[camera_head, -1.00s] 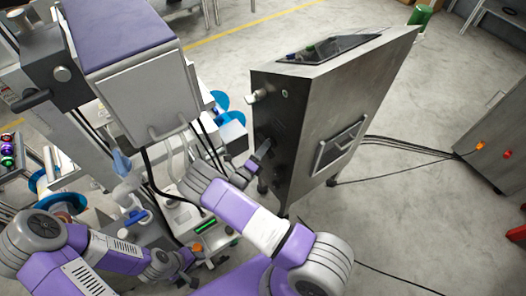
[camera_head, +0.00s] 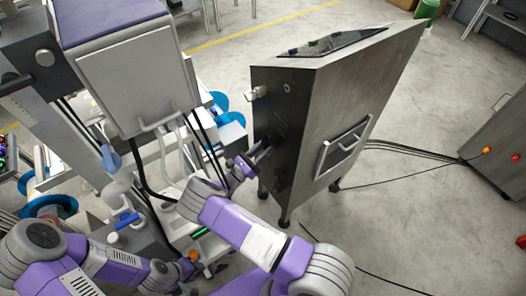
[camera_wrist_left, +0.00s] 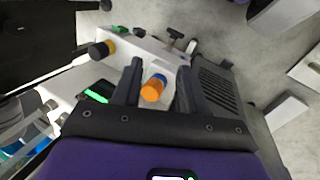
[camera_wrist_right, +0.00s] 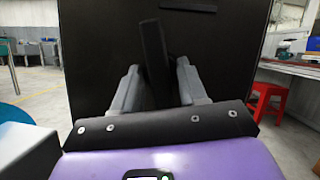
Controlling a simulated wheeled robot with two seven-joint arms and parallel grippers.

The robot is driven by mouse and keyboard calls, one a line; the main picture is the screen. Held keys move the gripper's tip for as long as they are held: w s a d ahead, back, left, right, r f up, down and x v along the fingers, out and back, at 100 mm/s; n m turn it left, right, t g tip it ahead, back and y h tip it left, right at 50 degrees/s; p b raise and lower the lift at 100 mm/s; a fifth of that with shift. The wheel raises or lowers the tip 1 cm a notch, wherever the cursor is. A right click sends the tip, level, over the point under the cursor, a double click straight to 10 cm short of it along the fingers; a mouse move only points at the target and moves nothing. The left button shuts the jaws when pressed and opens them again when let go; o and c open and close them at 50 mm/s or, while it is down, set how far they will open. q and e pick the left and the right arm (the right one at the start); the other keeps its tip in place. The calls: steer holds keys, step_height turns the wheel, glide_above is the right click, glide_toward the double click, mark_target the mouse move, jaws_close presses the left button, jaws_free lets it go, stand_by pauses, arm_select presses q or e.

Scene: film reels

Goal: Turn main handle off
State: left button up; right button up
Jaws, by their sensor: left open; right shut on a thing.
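The steel cabinet (camera_head: 335,125) stands at centre right in the head view, with a dark side panel (camera_head: 280,108) facing my right arm. My right gripper (camera_head: 258,156) is at that panel. In the right wrist view, a black bar handle (camera_wrist_right: 153,48) stands upright and slightly tilted between the fingers of my right gripper (camera_wrist_right: 155,82), which is shut on it. My left gripper (camera_head: 190,262) is low in the head view. In the left wrist view, my left gripper (camera_wrist_left: 162,72) is open, with an orange and blue knob (camera_wrist_left: 153,90) showing between its fingers, apparently not gripped.
A white machine with a purple-topped box (camera_head: 130,75) stands to the left, close to both arms. Cables (camera_head: 405,150) run over the floor to another metal cabinet (camera_head: 500,145) at the right. A red stool (camera_wrist_right: 266,100) shows in the right wrist view. Open floor lies beyond.

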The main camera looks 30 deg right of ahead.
steer(key=shift+m+g, duration=0.9)
steer(key=shift+m, duration=1.4)
steer(key=o, duration=0.7)
steer(key=v, duration=0.7)
steer(key=shift+a+f, duration=0.3)
steer(key=shift+w, duration=0.1)
